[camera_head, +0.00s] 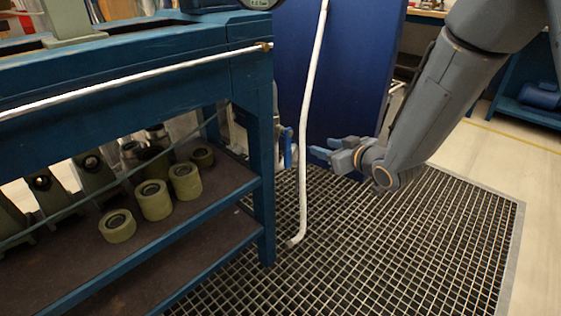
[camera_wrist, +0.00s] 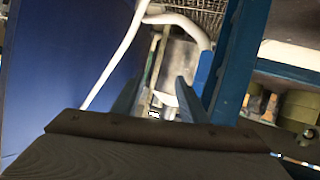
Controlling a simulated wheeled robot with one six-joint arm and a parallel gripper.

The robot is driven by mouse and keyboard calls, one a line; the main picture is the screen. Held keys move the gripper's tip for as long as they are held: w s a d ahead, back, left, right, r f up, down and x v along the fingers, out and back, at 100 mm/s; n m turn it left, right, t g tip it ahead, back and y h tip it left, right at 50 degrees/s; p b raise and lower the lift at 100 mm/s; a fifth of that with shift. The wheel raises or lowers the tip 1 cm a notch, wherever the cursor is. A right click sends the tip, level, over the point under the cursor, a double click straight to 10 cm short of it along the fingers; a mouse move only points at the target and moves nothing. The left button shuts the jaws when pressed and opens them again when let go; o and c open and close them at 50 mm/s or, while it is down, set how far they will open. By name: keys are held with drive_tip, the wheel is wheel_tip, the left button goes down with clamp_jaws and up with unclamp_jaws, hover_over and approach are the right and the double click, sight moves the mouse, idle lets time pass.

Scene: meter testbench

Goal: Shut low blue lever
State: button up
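The low blue lever (camera_head: 288,150) shows as a small upright blue piece beside the bench leg, partly hidden. A blue piece in the wrist view (camera_wrist: 204,68), just right of the right finger, looks like the same lever, but I cannot be sure. My gripper (camera_head: 318,151) is to the right of the lever and the white hose in the head view, pointing left. In the wrist view (camera_wrist: 157,82) its two fingers are apart with nothing held between them. A grey-white fitting (camera_wrist: 176,62) lies beyond the fingertips.
A white hose (camera_head: 304,120) hangs between my gripper and the lever in the head view. The blue bench (camera_head: 262,180) stands at left, its shelf holding several green rollers (camera_head: 154,200). A blue panel (camera_head: 335,75) stands behind. The grated floor (camera_head: 420,240) is clear.

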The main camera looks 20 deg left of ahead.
sight(289, 156)
drive_tip(key=s+a+f+y+b, duration=0.1)
drive_tip(key=a+f+y, duration=0.1)
drive_tip(key=a+f+n+g+y+b, duration=0.1)
drive_tip(key=a+f+y, duration=0.1)
drive_tip(key=s+a+f+n+y+b, duration=0.1)
drive_tip(key=a+f+y, duration=0.1)
drive_tip(key=shift+s+a+g, duration=0.15)
drive_tip(key=shift+s+g, duration=0.15)
drive_tip(key=shift+a+r+p, duration=0.3)
drive_tip(key=shift+r+p, duration=0.15)
drive_tip(key=shift+s+a+r+g+y, duration=0.15)
drive_tip(key=shift+r+g+y, duration=0.15)
drive_tip(key=shift+g, duration=0.1)
drive_tip(key=shift+a+p, duration=0.2)
drive_tip(key=shift+p, duration=0.1)
drive_tip(key=b+x, duration=0.2)
drive_tip(key=x, duration=0.5)
drive_tip(key=shift+a, duration=0.35)
drive_tip(key=shift+f, duration=0.1)
clamp_jaws()
